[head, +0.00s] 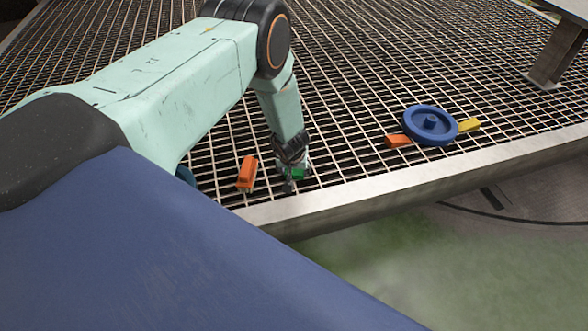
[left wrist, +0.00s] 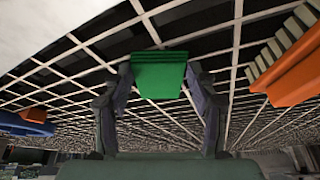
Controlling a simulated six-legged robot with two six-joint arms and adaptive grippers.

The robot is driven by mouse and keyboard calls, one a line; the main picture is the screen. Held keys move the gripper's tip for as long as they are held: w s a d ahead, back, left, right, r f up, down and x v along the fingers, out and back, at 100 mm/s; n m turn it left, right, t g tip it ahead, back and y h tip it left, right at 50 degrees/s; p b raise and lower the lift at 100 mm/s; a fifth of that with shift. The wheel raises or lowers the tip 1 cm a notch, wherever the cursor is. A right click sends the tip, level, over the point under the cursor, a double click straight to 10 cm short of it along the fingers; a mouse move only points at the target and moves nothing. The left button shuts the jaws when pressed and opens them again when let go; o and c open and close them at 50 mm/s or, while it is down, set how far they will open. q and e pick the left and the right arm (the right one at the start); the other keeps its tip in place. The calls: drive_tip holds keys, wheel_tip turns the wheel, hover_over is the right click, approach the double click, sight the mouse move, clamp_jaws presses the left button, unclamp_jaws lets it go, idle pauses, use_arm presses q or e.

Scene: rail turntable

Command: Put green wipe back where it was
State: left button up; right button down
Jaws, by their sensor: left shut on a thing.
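The green wipe (left wrist: 158,75) is a small green block between the two fingers of my left gripper (left wrist: 160,95) in the left wrist view. The fingers are shut on its sides. In the head view my left gripper (head: 291,178) points down over the grating near its front edge, and a bit of the green wipe (head: 299,174) shows beside the fingertips; the rest is hidden. I cannot tell whether the wipe touches the grating. My right gripper is in neither view.
An orange brush (head: 247,174) lies on the grating (head: 350,95) just left of my gripper. A blue wheel (head: 430,125) lies to the right, with an orange piece (head: 398,141) and a yellow piece (head: 469,125) beside it. A metal rim (head: 400,184) borders the front. A blue thing (head: 186,175) is mostly hidden behind my arm.

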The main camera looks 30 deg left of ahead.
use_arm(q)
drive_tip(key=o, duration=1)
drive_tip(key=shift+f, duration=0.1)
drive_tip(key=shift+r+p, duration=0.3)
drive_tip(key=shift+r, duration=0.15)
drive_tip(key=p+v, duration=0.4)
drive_tip(key=v, duration=0.7)
drive_tip(key=shift+s+d+r+p, duration=0.1)
drive_tip(key=shift+r+p, duration=0.1)
drive_tip(key=shift+p, duration=0.2)
drive_tip(key=shift+f, duration=0.1)
drive_tip(key=b+x, duration=0.5)
drive_tip(key=x, duration=0.7)
drive_tip(key=shift+s+f, duration=0.1)
drive_tip(key=shift+r+p, duration=0.3)
drive_tip(key=shift+r, duration=0.95)
